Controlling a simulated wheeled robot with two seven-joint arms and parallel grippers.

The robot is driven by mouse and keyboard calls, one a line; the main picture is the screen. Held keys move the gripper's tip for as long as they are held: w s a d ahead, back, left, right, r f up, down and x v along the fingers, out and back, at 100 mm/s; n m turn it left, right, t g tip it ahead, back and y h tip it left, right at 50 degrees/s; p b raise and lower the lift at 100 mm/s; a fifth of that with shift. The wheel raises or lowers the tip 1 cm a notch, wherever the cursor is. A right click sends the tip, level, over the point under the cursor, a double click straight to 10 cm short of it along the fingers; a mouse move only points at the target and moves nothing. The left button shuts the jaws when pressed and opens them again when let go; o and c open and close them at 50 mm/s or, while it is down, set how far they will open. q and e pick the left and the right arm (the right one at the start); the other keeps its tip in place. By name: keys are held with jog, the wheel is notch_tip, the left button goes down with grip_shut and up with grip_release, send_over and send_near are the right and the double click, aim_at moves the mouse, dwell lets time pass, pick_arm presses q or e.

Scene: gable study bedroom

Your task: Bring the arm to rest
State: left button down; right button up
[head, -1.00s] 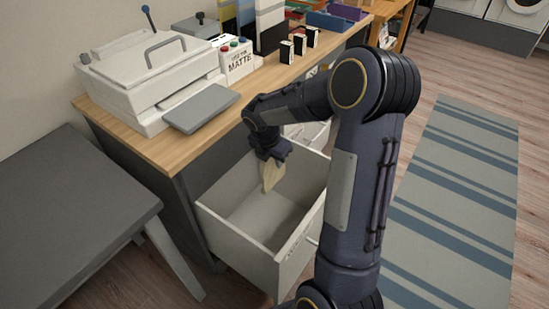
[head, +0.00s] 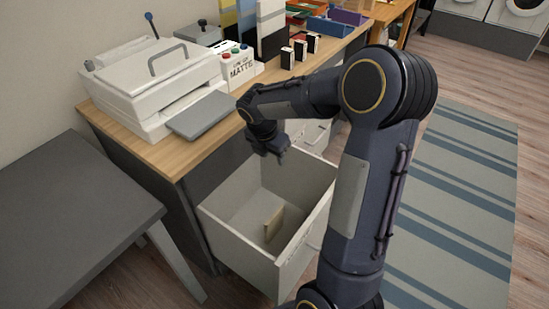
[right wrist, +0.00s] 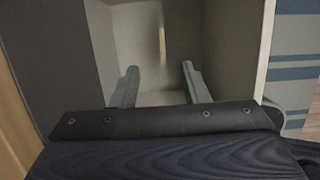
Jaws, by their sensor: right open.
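My right arm reaches over the open drawer (head: 232,232) from the right in the head view. My right gripper (head: 281,158) is above the back part of the drawer, empty. In the right wrist view its two fingers (right wrist: 159,86) are apart, with the drawer's inside beyond them. A thin tan piece (head: 273,222) stands on edge in the drawer, below and apart from the gripper. It also shows between and beyond the fingers in the right wrist view (right wrist: 162,47). My left gripper is not in view.
The wooden desk (head: 180,156) holds a white press machine (head: 150,85), a button box (head: 238,66) and several small black-and-white boxes (head: 300,48). A grey table (head: 70,215) stands at left. A striped rug (head: 450,200) lies on the floor at right.

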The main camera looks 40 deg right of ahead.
jog(key=shift+v, duration=1.2)
jog(key=s+a+r+m+t+y, duration=0.2)
jog(key=s+a+r+m+y, duration=0.1)
jog(key=s+a+m, duration=0.65)
jog(key=s+a+r+m+t+y, duration=0.35)
jog(key=s+a+m, duration=0.25)
jog(key=s+m, duration=0.65)
notch_tip(320, 180, up, 21)
jog(key=p, duration=2.1)
jog(key=shift+w+a+m+g+p, duration=0.2)
jog(key=shift+w+m+g+p, duration=0.15)
jog(key=shift+m, duration=0.05)
jog(key=shift+c, duration=0.5)
